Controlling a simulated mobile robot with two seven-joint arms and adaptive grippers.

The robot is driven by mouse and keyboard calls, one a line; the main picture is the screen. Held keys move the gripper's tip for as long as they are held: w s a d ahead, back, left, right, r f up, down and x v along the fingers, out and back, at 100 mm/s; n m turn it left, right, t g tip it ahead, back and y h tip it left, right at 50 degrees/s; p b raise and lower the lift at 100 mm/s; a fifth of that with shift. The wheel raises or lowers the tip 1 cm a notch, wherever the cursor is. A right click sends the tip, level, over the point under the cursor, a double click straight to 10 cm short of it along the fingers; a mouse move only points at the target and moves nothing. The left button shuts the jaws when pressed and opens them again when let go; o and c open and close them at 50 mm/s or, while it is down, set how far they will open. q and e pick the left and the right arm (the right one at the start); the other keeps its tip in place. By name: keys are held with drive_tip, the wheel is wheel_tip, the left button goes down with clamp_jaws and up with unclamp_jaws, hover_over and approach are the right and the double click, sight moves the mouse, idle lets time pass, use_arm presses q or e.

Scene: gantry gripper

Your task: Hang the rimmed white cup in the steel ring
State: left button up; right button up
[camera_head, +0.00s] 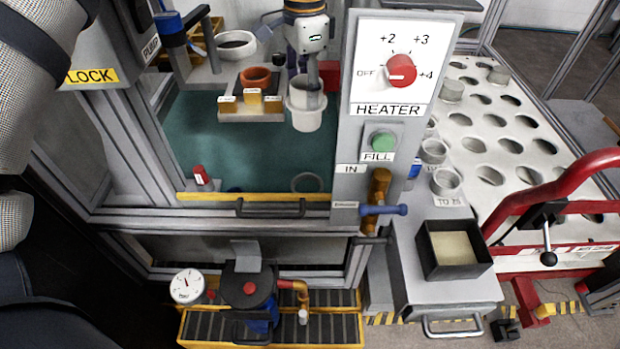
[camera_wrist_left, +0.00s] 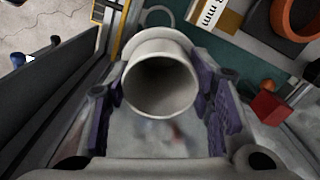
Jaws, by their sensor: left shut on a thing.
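The rimmed white cup (camera_head: 306,120) is upright, mouth up, in the middle of the head view, above the teal floor of the bay. My left gripper (camera_head: 306,88) reaches down to it and is shut on it. In the left wrist view the cup (camera_wrist_left: 160,88) sits between the purple finger pads of my left gripper (camera_wrist_left: 165,100), its open mouth facing the camera. A thin grey ring (camera_head: 307,182) shows near the bay's front edge, apart from the cup. The same ring seems to show beyond the cup in the wrist view (camera_wrist_left: 158,12). My right gripper is not in view.
An orange pot (camera_head: 256,76) stands in a labelled holder (camera_head: 235,114) left of the cup. The heater panel (camera_head: 392,65) rises close on the right. A yellow edge strip (camera_head: 250,196) bounds the front. The teal floor (camera_head: 210,150) is mostly clear.

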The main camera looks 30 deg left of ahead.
use_arm(q)
drive_tip(key=f+b, duration=0.1)
drive_tip(key=f, duration=0.7)
drive_tip(key=f+b, duration=0.2)
drive_tip(key=f, duration=0.6)
drive_tip(key=f+b, duration=0.2)
drive_tip(key=f, duration=0.7)
drive_tip(key=shift+s, duration=0.25)
drive_tip(key=shift+w, duration=0.1)
drive_tip(key=shift+c, duration=0.5)
drive_tip(key=shift+r, duration=0.2)
drive_tip(key=shift+f, duration=0.15)
drive_tip(key=o, duration=0.9)
drive_tip(key=shift+f, duration=0.1)
drive_tip(key=shift+c, duration=0.2)
drive_tip(key=o, duration=0.4)
drive_tip(key=shift+o, duration=0.2)
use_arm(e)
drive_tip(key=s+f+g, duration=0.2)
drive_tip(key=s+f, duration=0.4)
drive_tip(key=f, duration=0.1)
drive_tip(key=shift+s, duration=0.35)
